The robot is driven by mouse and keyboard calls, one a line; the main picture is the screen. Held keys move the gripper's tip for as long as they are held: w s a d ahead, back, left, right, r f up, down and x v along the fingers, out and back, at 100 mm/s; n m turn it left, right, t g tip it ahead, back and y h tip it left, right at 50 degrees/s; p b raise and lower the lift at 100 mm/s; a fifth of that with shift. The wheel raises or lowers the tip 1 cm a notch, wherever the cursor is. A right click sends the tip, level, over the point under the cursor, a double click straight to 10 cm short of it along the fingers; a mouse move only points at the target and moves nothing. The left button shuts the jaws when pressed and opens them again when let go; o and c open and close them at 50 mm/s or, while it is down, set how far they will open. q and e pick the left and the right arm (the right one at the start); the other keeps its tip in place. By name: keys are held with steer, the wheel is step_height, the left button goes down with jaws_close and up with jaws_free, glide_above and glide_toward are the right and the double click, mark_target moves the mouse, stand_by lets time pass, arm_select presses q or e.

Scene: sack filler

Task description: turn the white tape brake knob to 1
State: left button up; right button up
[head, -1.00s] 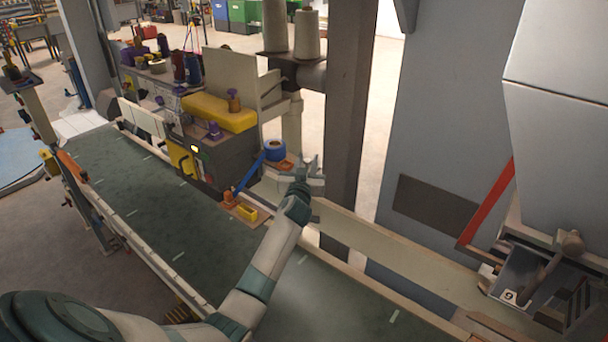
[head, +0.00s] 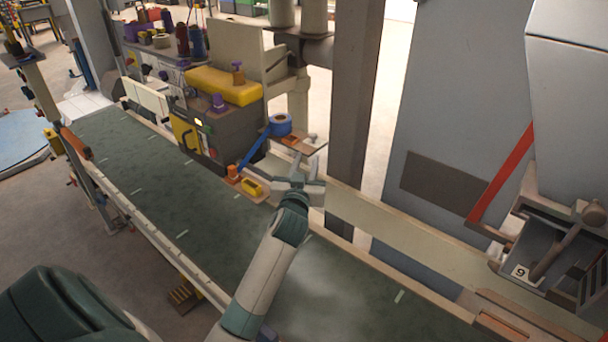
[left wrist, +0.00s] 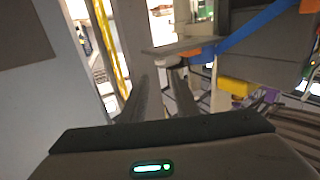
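A small white knob (head: 312,139) shows at the right end of the brown bracket plate (head: 308,149) by the blue tape roll (head: 281,125). I cannot read any numbers by it. My left gripper (head: 299,162) is open, its fingers apart just below and in front of the plate. In the left wrist view the two fingers (left wrist: 165,80) reach up towards the plate's underside (left wrist: 180,47); a pale piece (left wrist: 172,61) shows beyond the fingertips, and I cannot tell whether they touch it. My right gripper is not in view.
Blue tape (head: 254,151) runs down from the roll to an orange guide by a yellow block (head: 252,187). A grey post (head: 356,110) stands close right of the gripper. The green conveyor belt (head: 150,200) below is clear.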

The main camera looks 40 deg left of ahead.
arm_select(q)
steer(key=v, duration=0.3)
steer(key=shift+s+d+b, duration=0.1)
steer(key=shift+s+b, duration=0.2)
steer(key=shift+b, duration=0.05)
stand_by(0.4)
